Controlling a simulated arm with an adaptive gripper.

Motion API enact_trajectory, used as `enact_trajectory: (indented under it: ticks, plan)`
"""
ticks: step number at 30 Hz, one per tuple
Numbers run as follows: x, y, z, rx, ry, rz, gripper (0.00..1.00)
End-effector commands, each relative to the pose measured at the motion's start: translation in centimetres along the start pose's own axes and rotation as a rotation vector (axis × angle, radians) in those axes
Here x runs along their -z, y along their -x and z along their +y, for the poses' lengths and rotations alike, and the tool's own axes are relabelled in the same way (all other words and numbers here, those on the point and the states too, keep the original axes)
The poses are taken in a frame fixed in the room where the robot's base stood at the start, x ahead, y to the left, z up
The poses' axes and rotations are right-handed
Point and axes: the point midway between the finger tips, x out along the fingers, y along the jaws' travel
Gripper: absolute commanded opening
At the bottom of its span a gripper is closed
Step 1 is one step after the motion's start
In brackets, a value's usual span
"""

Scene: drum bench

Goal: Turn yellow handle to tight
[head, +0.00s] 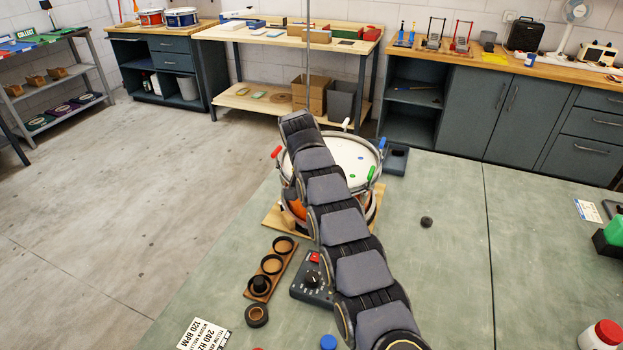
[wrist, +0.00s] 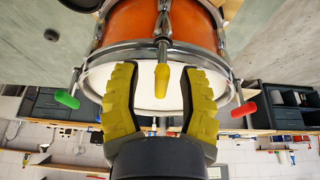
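A drum with a white head (head: 352,152) and orange shell stands on a wooden board on the bench, partly hidden by my arm. The yellow handle (wrist: 162,80) shows in the wrist view at the drum rim, at the end of a metal rod. My gripper (wrist: 162,86) has its two yellow padded fingers spread, one on each side of the handle, with gaps between. The handle's tip lies between the fingertips and appears untouched. In the head view the yellow handle and my gripper are hidden behind my arm.
Red (head: 276,152), blue (head: 382,143) and green (head: 371,174) handles stand around the rim. A ringed wooden holder (head: 262,285) and a black box with a dial (head: 312,285) lie in front of the drum. The bench right of the drum is mostly clear.

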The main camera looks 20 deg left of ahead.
Motion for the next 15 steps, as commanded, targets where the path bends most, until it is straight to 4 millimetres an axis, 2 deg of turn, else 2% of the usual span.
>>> enact_trajectory:
  ticks: [8,15]
  plan:
    - [0.2,0.7,-0.1,0.004,0.0,0.006,0.41]
    - [0.2,3.5,0.0,0.004,-0.001,0.007,0.41]
